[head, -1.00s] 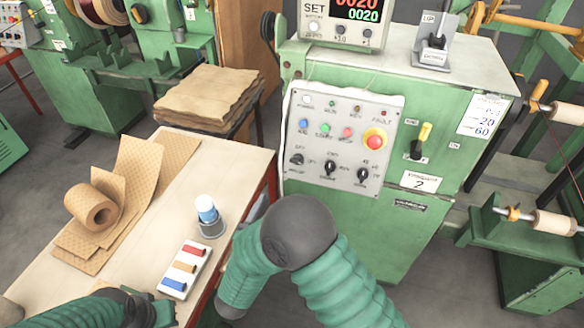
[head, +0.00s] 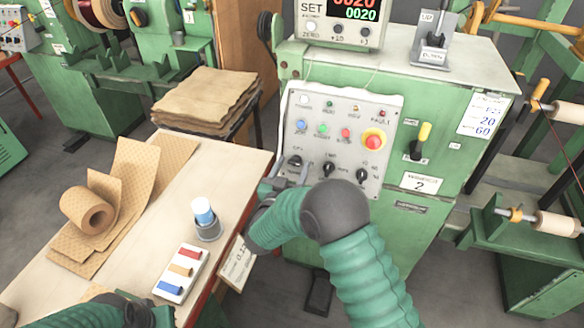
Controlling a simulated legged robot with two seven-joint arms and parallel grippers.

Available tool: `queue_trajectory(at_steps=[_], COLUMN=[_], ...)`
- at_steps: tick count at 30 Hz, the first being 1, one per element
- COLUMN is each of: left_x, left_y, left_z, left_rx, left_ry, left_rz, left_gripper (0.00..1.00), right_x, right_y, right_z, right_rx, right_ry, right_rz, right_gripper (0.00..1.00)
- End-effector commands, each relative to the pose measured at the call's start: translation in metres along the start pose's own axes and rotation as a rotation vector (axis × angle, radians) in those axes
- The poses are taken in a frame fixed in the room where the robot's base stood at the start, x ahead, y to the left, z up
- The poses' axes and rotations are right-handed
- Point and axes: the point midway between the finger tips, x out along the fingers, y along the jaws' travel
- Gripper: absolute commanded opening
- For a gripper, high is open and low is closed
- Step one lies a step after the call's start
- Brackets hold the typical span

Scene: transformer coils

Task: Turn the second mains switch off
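The switch on the front of the green machine marked 2 has a black base and a yellow-tipped lever (head: 424,132). Its lever points up and leans slightly right. It sits right of the grey control panel (head: 365,108), above the label plate with the 2 (head: 420,183). My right arm comes up from the bottom and bends left. My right gripper (head: 292,178) is small and partly hidden by the arm, near the panel's lower left corner, left of and below the lever. Its finger opening is unclear. My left arm shows at the lower left; its gripper is not visible.
The panel carries a red emergency button (head: 373,141) and black knobs. A grey UP/DOWN lever unit (head: 434,50) stands on the machine top.

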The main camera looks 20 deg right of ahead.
Motion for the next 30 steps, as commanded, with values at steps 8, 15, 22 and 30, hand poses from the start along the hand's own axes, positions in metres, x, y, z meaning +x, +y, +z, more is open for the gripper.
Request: queue_trajectory(at_steps=[8,15,22,30], left_x=[0.0,0.0,-0.004,-0.019], left_y=[0.0,0.0,0.0,0.0], left_z=[0.0,0.0,-0.001,-0.004], left_rx=[0.0,0.0,0.0,0.0], left_ry=[0.0,0.0,0.0,0.0], left_rz=[0.0,0.0,0.0,0.0], left_gripper=[0.0,0.0,0.0,0.0], right_x=[0.0,-0.001,-0.001,-0.001], right_y=[0.0,0.0,0.0,0.0], right_z=[0.0,0.0,-0.001,-0.002], right_rx=[0.0,0.0,-0.027,-0.159], right_ry=[0.0,-0.001,-0.002,-0.003], right_rz=[0.0,-0.001,-0.012,-0.066], right_gripper=[0.22,0.0,0.0,0.0])
